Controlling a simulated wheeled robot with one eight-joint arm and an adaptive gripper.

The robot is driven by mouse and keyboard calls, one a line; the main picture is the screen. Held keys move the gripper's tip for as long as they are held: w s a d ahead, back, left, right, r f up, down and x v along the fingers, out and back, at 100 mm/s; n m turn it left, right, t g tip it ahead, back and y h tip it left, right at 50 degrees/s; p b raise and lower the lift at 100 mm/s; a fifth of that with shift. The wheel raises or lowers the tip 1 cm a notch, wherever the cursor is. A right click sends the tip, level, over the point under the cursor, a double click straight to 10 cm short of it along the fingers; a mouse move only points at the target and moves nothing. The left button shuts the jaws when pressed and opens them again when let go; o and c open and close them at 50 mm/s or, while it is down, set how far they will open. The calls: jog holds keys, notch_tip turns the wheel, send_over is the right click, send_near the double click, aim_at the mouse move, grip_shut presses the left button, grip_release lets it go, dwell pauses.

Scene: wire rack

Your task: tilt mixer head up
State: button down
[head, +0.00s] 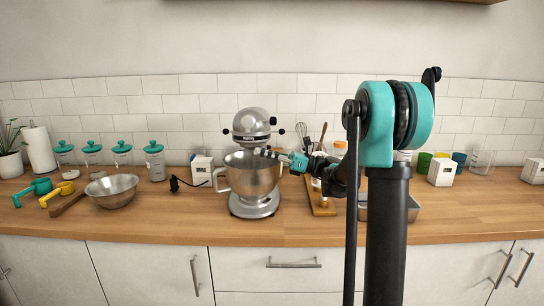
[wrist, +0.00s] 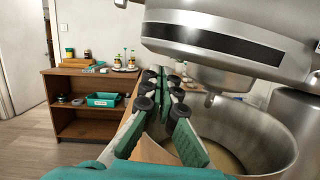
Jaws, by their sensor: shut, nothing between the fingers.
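The stand mixer has a silver head (head: 251,124) that is level or only slightly tilted, above a steel bowl (head: 251,173). In the wrist view the mixer head (wrist: 225,40) fills the upper right, with a dark band along its side. The bowl (wrist: 240,135) is below it, with something pale inside. My gripper (head: 268,152) is at the bowl's right rim, just under the head. In the wrist view my gripper (wrist: 165,88) is shut and empty, left of the head and beside the bowl. Whether it touches either one is unclear.
A loose metal bowl (head: 112,190), green-lidded jars (head: 122,153) and a white box (head: 202,170) stand left of the mixer. A wooden board (head: 320,205) and a metal tray (head: 400,208) are on the right. A brown shelf (wrist: 90,100) stands farther off.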

jog(key=shift+x, duration=1.95)
jog(key=r+m, duration=0.1)
jog(key=r, duration=0.1)
jog(key=w+r+m+t, duration=0.1)
jog(key=r+m, duration=0.1)
jog(key=r, duration=0.1)
jog(key=r+m, duration=0.1)
jog(key=r, duration=0.1)
jog(key=shift+w+r, duration=0.35)
jog(key=shift+r, duration=0.05)
jog(key=w+r+m, duration=0.1)
jog(key=r, duration=0.1)
jog(key=w+r+m+t, duration=0.1)
jog(key=w+r+m, duration=0.1)
jog(key=w+r+m+h, duration=0.1)
jog(key=r, duration=0.2)
jog(key=shift+w+d+m+t, duration=0.1)
jog(key=shift+w+m+t, duration=0.05)
jog(key=shift+m+t, duration=0.25)
jog(key=shift+w+r+m, duration=0.4)
jog(key=shift+w+r, duration=0.1)
jog(key=shift+r, duration=0.1)
jog(key=shift+d, duration=0.1)
